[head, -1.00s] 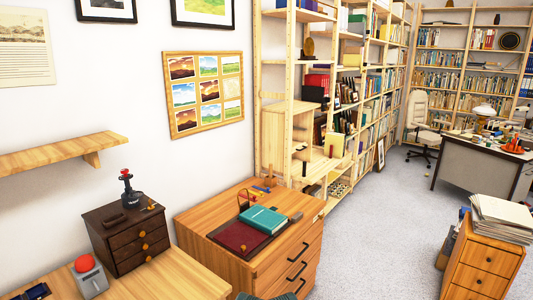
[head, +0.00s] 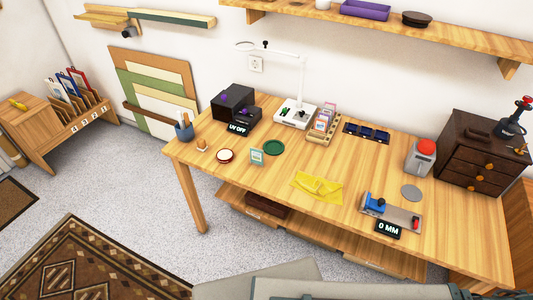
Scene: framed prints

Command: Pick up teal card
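A small card with a teal border and a pale middle (head: 257,157) stands near the front left edge of the wooden workbench (head: 300,165). It looks upright or slightly tilted; any support behind it is too small to tell. A dark green disc (head: 274,147) lies just behind and to the right of it. Neither of my grippers shows in the head view. Nothing is touching the card that I can see.
A wooden card holder (head: 324,122), a white lamp (head: 295,112), a black box (head: 233,102) and a yellow cloth (head: 317,187) sit on the bench. A round red-rimmed dish (head: 225,156) is left of the card. Grey carpet lies in front.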

